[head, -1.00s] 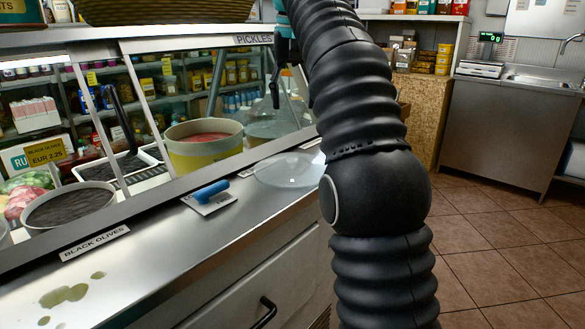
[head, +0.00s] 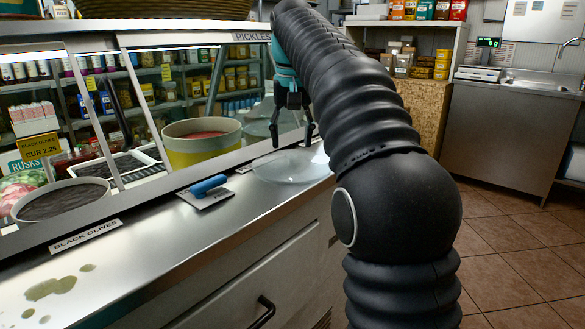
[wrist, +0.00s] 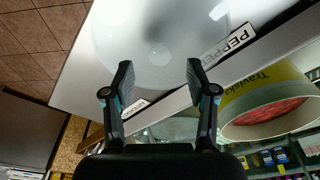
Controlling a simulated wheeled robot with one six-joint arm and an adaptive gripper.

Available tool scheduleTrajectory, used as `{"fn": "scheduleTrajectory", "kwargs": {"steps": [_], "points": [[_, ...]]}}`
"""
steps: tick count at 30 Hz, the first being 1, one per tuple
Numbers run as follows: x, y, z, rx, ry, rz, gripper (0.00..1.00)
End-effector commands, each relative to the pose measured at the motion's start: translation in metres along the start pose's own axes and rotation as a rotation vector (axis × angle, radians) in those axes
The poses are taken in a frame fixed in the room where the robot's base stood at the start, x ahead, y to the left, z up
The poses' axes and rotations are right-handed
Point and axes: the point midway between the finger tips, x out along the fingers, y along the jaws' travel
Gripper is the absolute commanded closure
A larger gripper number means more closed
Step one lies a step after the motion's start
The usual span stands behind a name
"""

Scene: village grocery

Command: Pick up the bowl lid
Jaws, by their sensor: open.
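The bowl lid (head: 284,168) is a clear, round, shallow dome lying on the steel counter. In the wrist view the lid (wrist: 152,45) fills the upper middle, with a small round knob near its centre. My gripper (head: 293,142) is above the lid, pointing down at it, its two dark fingers spread apart with nothing between them. In the wrist view the open gripper (wrist: 158,72) has its fingertips on either side of the picture's middle, below the knob. I cannot tell the exact height of the fingertips over the lid.
A blue-handled scraper (head: 208,190) lies on the counter left of the lid. The glass case behind holds a yellow-green tub (head: 190,152) and a bowl of black olives (head: 62,202). Green spills (head: 50,288) mark the near counter. A PEPPER label (wrist: 228,46) lies beside the lid.

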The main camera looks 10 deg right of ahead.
Motion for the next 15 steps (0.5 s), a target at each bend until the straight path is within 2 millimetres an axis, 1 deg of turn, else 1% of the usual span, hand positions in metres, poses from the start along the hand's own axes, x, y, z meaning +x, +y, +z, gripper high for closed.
{"fn": "scheduleTrajectory", "kwargs": {"steps": [1, 6, 9, 15], "points": [[0.012, 0.0, 0.001, 0.0, -0.001, 0.0, 0.43], [0.031, 0.0, 0.001, 0.0, -0.001, 0.0, 0.43], [0.035, 0.0, 0.0, 0.0, 0.001, 0.0, 0.43], [0.035, 0.0, 0.0, 0.0, 0.001, 0.0, 0.43]]}}
